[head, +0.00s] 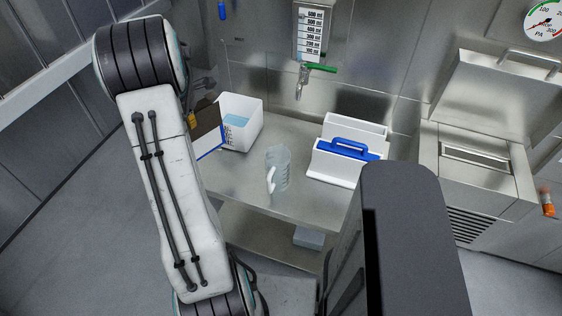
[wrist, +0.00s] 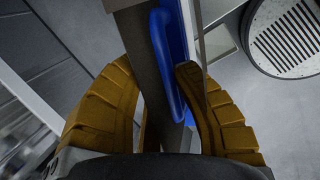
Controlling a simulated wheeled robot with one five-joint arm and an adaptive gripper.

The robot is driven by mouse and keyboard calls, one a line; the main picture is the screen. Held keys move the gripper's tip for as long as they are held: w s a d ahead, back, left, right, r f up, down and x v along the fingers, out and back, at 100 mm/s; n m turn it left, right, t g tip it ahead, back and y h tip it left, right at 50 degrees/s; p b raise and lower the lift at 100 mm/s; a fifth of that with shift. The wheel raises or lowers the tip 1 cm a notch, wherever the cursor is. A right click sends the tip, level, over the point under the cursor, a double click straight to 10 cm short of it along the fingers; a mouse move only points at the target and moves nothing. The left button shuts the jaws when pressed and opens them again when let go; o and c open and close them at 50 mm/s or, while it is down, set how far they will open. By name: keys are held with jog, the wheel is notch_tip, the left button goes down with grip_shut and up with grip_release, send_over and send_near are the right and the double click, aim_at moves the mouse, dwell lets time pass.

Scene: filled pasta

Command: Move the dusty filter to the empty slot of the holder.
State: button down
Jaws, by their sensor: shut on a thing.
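The dusty filter (head: 207,121) is a flat brown-grey panel with a blue and white edge. It hangs tilted from my gripper (head: 192,119) at the left of the counter in the head view, in front of the white tub's left side. In the wrist view my yellow fingers (wrist: 155,75) are closed around the blue handle (wrist: 163,55) of the dusty filter (wrist: 132,45). The white holder (head: 331,168) stands on the right part of the counter. A blue handle (head: 347,149) shows between its white walls; its slot interiors are mostly hidden.
The steel counter (head: 240,187) carries a white tub (head: 243,132) with bluish liquid and a clear jug (head: 281,165) between tub and holder. A tap (head: 299,84) hangs on the wall behind. Steel equipment (head: 480,155) stands right. The counter's front left is bare.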

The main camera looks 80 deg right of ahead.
jog(key=s+d+f+m+g, duration=0.1)
jog(key=s+d+f+m, duration=0.1)
jog(key=s+d, duration=0.65)
jog(key=s+d+f+m, duration=0.2)
jog(key=s+d, duration=0.3)
jog(key=s, duration=0.6)
notch_tip(320, 180, down, 10)
jog(key=p, duration=0.1)
jog(key=shift+p, duration=0.4)
jog(key=shift+f, duration=0.1)
jog(key=c, duration=1.5)
grip_release()
jog(key=shift+f+g, duration=0.1)
jog(key=shift+g, duration=0.2)
jog(key=o, duration=0.4)
